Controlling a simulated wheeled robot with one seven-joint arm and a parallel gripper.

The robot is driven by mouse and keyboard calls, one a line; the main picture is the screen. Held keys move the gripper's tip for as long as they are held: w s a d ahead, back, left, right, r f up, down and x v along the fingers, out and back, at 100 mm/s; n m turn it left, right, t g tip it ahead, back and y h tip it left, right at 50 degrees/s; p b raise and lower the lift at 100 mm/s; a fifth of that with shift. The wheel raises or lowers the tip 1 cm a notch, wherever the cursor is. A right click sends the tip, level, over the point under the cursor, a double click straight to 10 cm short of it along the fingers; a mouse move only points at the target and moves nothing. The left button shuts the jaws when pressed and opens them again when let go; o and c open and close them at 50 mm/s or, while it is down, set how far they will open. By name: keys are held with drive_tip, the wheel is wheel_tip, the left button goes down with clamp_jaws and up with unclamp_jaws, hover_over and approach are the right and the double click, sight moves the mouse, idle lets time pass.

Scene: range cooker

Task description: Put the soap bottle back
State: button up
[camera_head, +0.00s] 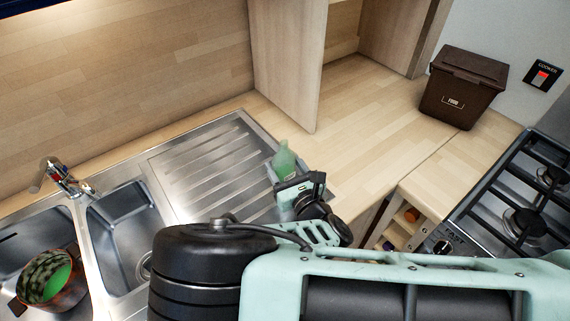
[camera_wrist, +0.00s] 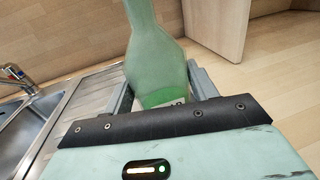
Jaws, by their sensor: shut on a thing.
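The soap bottle (camera_head: 284,160) is pale green and translucent, with brighter green toward its lower part. My gripper (camera_head: 292,188) is shut on it, over the right end of the ribbed drainboard in the head view. In the wrist view the soap bottle (camera_wrist: 156,55) stands between the two fingers of my gripper (camera_wrist: 160,88), neck up and slightly tilted. Its base is hidden behind the gripper body, so I cannot tell whether it touches the surface below.
The steel sink (camera_head: 125,215) with its tap (camera_head: 65,178) lies left of the drainboard (camera_head: 215,160). A pot (camera_head: 52,278) with a green inside sits in the left basin. A wooden panel (camera_head: 288,60) stands behind the bottle. A brown food bin (camera_head: 463,88) and the hob (camera_head: 525,200) are right. Bare worktop (camera_head: 365,125) lies between.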

drive_tip(key=shift+f, duration=0.15)
drive_tip(key=o, duration=1.1)
